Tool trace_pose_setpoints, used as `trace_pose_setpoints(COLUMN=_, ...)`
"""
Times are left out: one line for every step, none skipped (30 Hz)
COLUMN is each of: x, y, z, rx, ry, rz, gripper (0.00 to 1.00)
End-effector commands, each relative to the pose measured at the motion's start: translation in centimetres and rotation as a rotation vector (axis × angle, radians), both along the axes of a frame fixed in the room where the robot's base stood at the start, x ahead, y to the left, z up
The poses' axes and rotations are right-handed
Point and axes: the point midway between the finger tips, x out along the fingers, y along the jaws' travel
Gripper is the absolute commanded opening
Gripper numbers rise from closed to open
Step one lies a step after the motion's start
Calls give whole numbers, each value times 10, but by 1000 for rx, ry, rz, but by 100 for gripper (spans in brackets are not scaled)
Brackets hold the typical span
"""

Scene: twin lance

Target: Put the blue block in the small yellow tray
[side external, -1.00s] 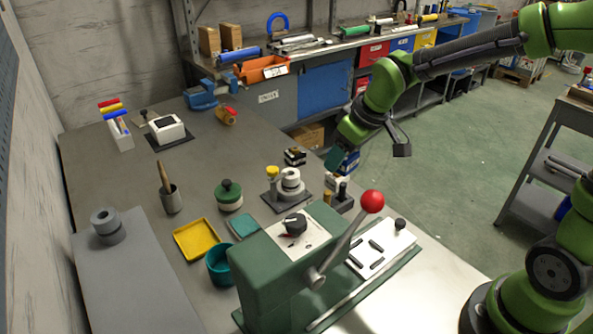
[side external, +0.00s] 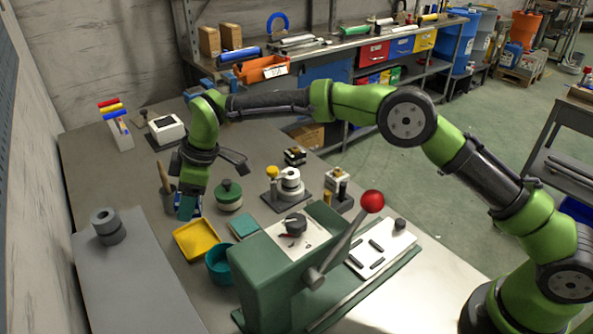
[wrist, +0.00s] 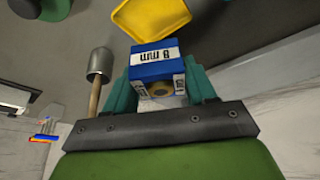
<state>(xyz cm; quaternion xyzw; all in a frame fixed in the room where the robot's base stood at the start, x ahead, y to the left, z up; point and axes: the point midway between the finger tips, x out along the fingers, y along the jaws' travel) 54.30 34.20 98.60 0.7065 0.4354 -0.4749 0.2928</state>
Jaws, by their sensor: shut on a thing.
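The blue block (wrist: 155,67), with white labels reading "8 mm", is between the teal fingers of my gripper (side external: 188,208) in the wrist view. My gripper is shut on it and points down. In the side external view the block is mostly hidden by the fingers, with only a little blue showing. The small yellow tray (side external: 197,240) lies just in front of and below my gripper, and looks empty. It also shows in the wrist view (wrist: 150,17), just beyond the block. The block appears apart from the tray.
A grey cup with a wooden-handled tool (wrist: 98,70) stands close to my gripper. A teal bowl (side external: 219,264), a teal square pad (side external: 244,227) and a green lidded pot (side external: 229,196) are near the tray. A green lever press (side external: 275,280) stands in front.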

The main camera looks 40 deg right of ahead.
Motion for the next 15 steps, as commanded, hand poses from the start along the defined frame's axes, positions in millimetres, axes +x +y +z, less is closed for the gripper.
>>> trace_pose_setpoints(x=3, y=3, z=1, rx=3, ry=-2, rz=22, gripper=10)
trace_pose_setpoints(x=4, y=4, z=2, rx=4, ry=-3, rz=34, gripper=10)
trace_pose_setpoints(x=5, y=4, z=3, rx=4, ry=-3, rz=47, gripper=10)
trace_pose_setpoints(x=6, y=4, z=4, rx=4, ry=-5, rz=56, gripper=10)
trace_pose_setpoints(x=6, y=4, z=3, rx=5, ry=-3, rz=62, gripper=10)
trace_pose_setpoints(x=6, y=4, z=0, rx=4, ry=-1, rz=69, gripper=10)
trace_pose_setpoints(x=6, y=4, z=-4, rx=4, ry=-1, rz=73, gripper=10)
trace_pose_setpoints(x=6, y=4, z=-8, rx=3, ry=-1, rz=75, gripper=10)
trace_pose_setpoints(x=6, y=4, z=-15, rx=3, ry=0, rz=76, gripper=10)
trace_pose_setpoints(x=6, y=4, z=-20, rx=3, ry=0, rz=76, gripper=10)
trace_pose_setpoints(x=6, y=4, z=-26, rx=4, ry=1, rz=76, gripper=10)
trace_pose_setpoints(x=7, y=4, z=-32, rx=5, ry=0, rz=74, gripper=10)
trace_pose_setpoints(x=7, y=4, z=-35, rx=5, ry=0, rz=74, gripper=10)
trace_pose_setpoints(x=7, y=4, z=-38, rx=5, ry=-3, rz=74, gripper=10)
trace_pose_setpoints(x=7, y=4, z=-41, rx=5, ry=-3, rz=74, gripper=10)
